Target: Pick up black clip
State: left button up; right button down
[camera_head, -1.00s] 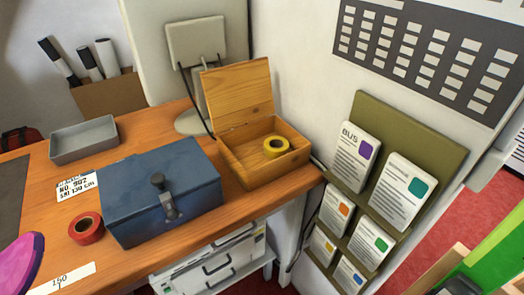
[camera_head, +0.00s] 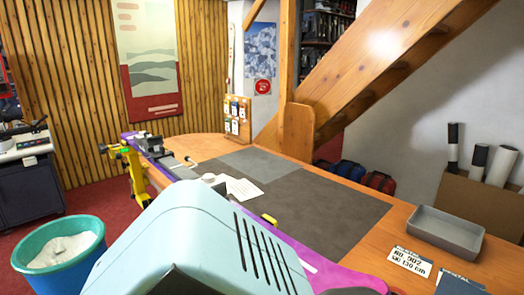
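I cannot make out a black clip for certain in the current head view. A small dark fitting (camera_head: 150,144) sits near the far end of a long purple board (camera_head: 345,277), too small to identify. The board runs along the bench's near side. A large pale blue slotted housing (camera_head: 200,240) hides the middle of it. Neither of my grippers can be made out in the view.
The wooden bench (camera_head: 400,219) carries a dark mat (camera_head: 325,205), a white paper (camera_head: 240,189), a grey tray (camera_head: 446,230) and a printed label (camera_head: 410,261). A teal bin (camera_head: 58,258) stands on the red floor at left. The mat is mostly clear.

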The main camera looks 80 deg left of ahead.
aim_at(162, 153)
jog(key=u, duration=3.25)
jog(key=i+j+z, duration=0.15)
jog(key=i+j, duration=0.3)
jog(key=i+j+z, duration=0.15)
jog(key=i+j, duration=0.4)
jog(key=i+j+z, duration=0.15)
jog(key=i+j, duration=0.3)
jog(key=i+j+z, duration=0.1)
jog(key=i+j, duration=0.35)
jog(key=j, duration=0.3)
